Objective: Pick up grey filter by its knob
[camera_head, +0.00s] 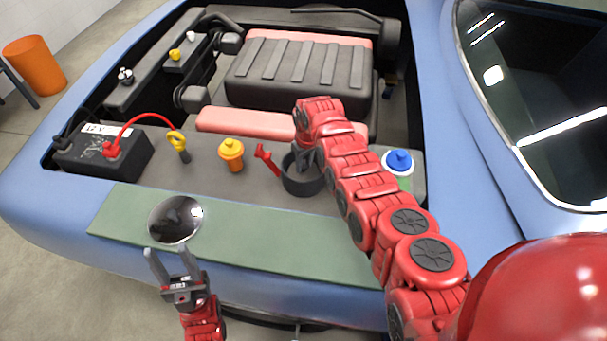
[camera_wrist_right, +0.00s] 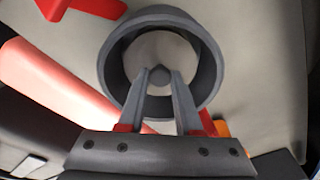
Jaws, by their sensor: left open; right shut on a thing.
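The grey filter (camera_head: 302,183) is a dark grey round piece with a raised rim, on the grey deck of the engine bay. It also shows in the right wrist view (camera_wrist_right: 116,62), with a small knob (camera_wrist_right: 160,73) inside the rim. My right gripper (camera_head: 301,158) reaches in from above. In the right wrist view its fingers (camera_wrist_right: 160,78) are inside the rim, shut on the knob. My arm hides part of the filter in the head view. My left gripper (camera_head: 168,252) is open and empty, over the front edge near a round metal bowl (camera_head: 176,218).
A red handle (camera_head: 267,158) stands close left of the filter, and a blue-capped reservoir (camera_head: 398,163) to its right. Further left are a yellow cap (camera_head: 231,153), a yellow dipstick ring (camera_head: 177,141) and a black battery (camera_head: 103,153). The green mat (camera_head: 270,240) is mostly clear.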

